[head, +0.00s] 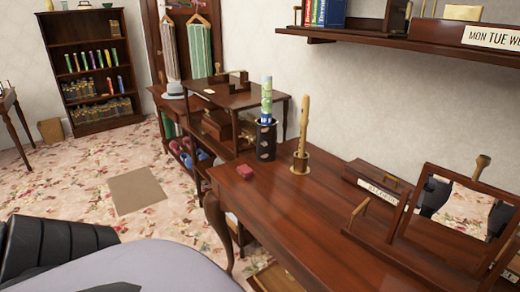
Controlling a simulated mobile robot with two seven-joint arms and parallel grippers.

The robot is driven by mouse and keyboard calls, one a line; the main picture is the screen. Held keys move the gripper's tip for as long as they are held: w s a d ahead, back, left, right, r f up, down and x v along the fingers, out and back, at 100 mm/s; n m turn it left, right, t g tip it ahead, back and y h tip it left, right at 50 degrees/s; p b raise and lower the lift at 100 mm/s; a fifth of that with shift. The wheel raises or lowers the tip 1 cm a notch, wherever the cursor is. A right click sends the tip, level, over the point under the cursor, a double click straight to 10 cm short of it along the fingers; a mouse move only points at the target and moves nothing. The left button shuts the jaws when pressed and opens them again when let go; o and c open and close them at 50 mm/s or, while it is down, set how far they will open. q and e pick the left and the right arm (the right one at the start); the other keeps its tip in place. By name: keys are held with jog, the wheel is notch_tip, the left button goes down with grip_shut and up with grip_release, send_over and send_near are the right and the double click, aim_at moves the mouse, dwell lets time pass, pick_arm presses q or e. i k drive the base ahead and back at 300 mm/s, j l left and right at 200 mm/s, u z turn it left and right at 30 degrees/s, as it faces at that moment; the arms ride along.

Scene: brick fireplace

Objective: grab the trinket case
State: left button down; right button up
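No object is clearly marked as the trinket case. A flat wooden box (370,181) with a white lettered label sits further right on the same table, beside a tilted mirror (460,208). I cannot tell which of the two is the trinket case. Neither of my grippers shows in the head view. Only a grey part of my body and a dark ridged part show at the lower left.
A wall shelf (345,36) hangs above. A lower shelf unit (240,97) stands behind. Patterned floor with a brown mat (136,190) is open at left.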

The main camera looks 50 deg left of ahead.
aim_at(245, 171)
jog(key=u, duration=1.8)
jog(key=i+j+z, duration=0.15)
